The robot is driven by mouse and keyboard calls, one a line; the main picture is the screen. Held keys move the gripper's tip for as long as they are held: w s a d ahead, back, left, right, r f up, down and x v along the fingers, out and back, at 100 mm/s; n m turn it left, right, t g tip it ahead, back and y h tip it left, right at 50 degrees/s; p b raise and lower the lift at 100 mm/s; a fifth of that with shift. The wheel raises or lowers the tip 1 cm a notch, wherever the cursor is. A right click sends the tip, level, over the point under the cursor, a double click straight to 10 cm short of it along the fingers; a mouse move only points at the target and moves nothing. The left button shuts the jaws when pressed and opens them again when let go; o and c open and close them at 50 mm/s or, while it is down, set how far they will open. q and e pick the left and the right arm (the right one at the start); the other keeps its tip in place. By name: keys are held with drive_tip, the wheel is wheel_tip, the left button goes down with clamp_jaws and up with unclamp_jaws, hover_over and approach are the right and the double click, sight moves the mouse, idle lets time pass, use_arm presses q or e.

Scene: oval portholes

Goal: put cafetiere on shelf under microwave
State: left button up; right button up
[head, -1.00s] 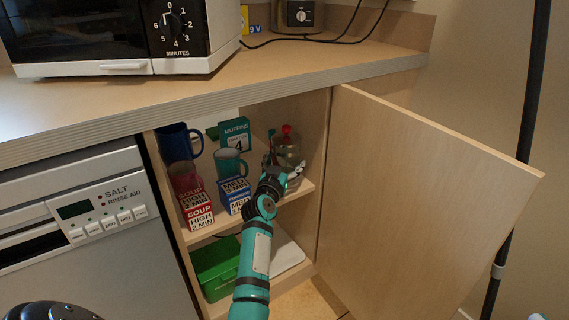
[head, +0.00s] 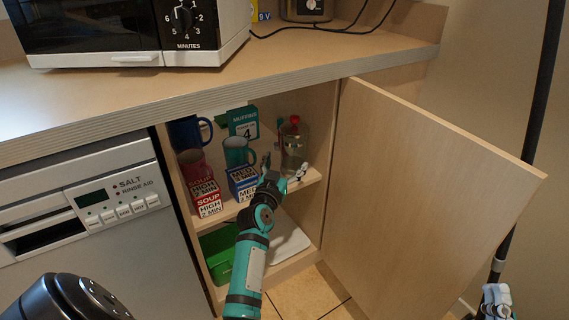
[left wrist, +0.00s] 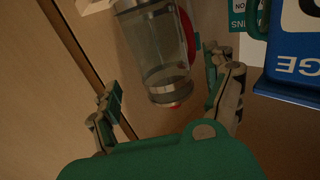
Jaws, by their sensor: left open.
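The cafetiere (head: 294,148), a clear glass jar with a red handle and red knob, stands upright at the right end of the cupboard's upper shelf (head: 232,207). The cupboard is below the counter that carries the microwave (head: 130,32). My left gripper (head: 282,171) is open in front of the cafetiere, with nothing held. In the left wrist view the cafetiere (left wrist: 160,48) shows beyond and between the spread fingers (left wrist: 163,84), apart from them.
Mugs (head: 238,151), a muffin box (head: 244,122), and soup (head: 206,198) and meal boxes (head: 243,183) crowd the shelf left of the cafetiere. A green box (head: 217,253) lies below. The open door (head: 430,190) stands close on the right.

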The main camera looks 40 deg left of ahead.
use_arm(q)
drive_tip(key=shift+s+d+r, duration=0.1)
drive_tip(key=shift+s, duration=0.15)
drive_tip(key=s+d+r+m+t+h, duration=0.3)
drive_tip(key=s+d+r+h, duration=0.3)
drive_tip(key=s+d, duration=0.4)
drive_tip(key=s+d+r+m+t+h, duration=0.2)
drive_tip(key=s+d+r+h, duration=0.3)
drive_tip(key=d, duration=1.3)
drive_tip(key=s+r+m, duration=0.1)
drive_tip(key=s+r, duration=0.3)
drive_tip(key=s, duration=0.2)
drive_tip(key=shift+m+t+h, duration=0.3)
drive_tip(key=shift+t+h, duration=0.1)
drive_tip(key=shift+c, duration=0.2)
